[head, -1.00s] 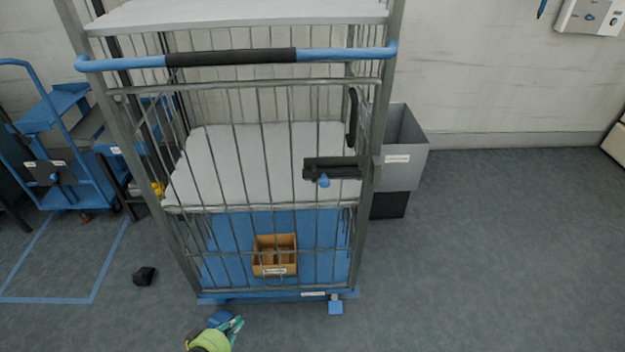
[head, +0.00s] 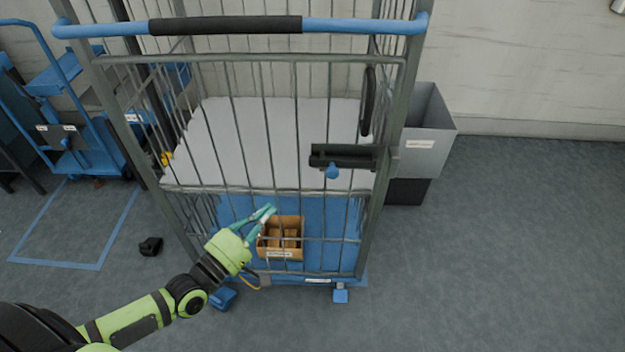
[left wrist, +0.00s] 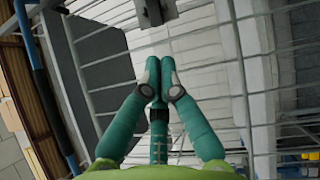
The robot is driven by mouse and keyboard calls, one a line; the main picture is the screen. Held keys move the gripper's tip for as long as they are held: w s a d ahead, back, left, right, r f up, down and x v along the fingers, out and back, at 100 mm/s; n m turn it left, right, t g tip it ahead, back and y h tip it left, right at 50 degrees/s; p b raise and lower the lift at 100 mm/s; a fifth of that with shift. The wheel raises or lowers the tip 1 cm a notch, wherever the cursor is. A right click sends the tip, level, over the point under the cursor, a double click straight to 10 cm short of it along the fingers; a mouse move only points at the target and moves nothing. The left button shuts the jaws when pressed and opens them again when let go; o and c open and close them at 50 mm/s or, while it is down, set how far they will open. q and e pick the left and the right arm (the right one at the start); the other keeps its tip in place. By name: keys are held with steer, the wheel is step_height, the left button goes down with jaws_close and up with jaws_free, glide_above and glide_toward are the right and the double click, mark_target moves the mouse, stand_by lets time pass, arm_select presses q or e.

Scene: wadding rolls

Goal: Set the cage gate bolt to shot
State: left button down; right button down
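The cage gate bolt (head: 345,157) is a dark housing on the right side of the wire gate, beside the right post. Its blue knob (head: 332,171) hangs below the housing, towards its left end. I cannot tell whether the bolt's end reaches into the post. My left gripper (head: 271,209) is in front of the gate, below and left of the knob, apart from it. Its teal fingers are together and empty; they also show in the left wrist view (left wrist: 160,78), with a dark block, perhaps the bolt housing, at the top. My right gripper is out of view.
The cage trolley has a blue-and-black handle bar (head: 240,25) and white shelf (head: 265,135). A small cardboard box (head: 281,240) sits low at the gate. A grey bin (head: 428,130) stands behind right, a blue cart (head: 75,110) at left. The floor at right is clear.

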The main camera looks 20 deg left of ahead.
mark_target(350, 166)
arm_select(q)
steer(key=x, duration=0.4)
steer(key=d+p+x, duration=0.1)
steer(key=x, duration=0.3)
steer(key=s+d+p+x, duration=0.1)
steer(key=x, duration=0.3)
steer(key=shift+w+d+r, duration=0.1)
steer(key=shift+w+r, duration=0.05)
steer(key=shift+r, duration=0.1)
steer(key=shift+w+d+f, duration=0.1)
steer(key=shift+w+d, duration=0.05)
steer(key=shift+d, duration=0.2)
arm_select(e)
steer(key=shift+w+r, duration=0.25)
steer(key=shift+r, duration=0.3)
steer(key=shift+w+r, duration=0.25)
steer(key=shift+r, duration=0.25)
arm_select(q)
steer(key=d, duration=0.2)
steer(key=w+d, duration=0.1)
steer(key=d, duration=0.2)
steer(key=shift+w, duration=0.2)
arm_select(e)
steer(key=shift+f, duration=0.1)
arm_select(q)
steer(key=shift+a, duration=0.1)
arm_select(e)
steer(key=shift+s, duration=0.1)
